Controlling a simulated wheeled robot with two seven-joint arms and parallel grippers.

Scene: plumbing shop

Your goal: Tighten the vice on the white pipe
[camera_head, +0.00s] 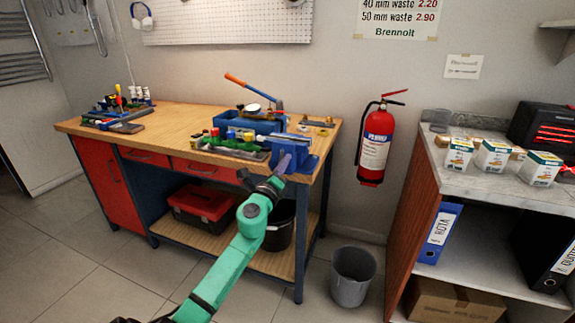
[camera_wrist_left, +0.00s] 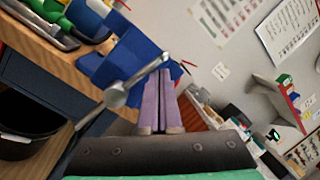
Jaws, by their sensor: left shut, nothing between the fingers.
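The blue vice (camera_head: 312,163) is fixed at the right front corner of the wooden workbench (camera_head: 185,117). I cannot make out the white pipe in either view. My right gripper is not in view.
A red toolbox (camera_head: 203,203) and black bucket (camera_head: 280,226) stand on the lower shelf. A fire extinguisher (camera_head: 376,143) hangs right of the bench, above a grey bin (camera_head: 353,276).

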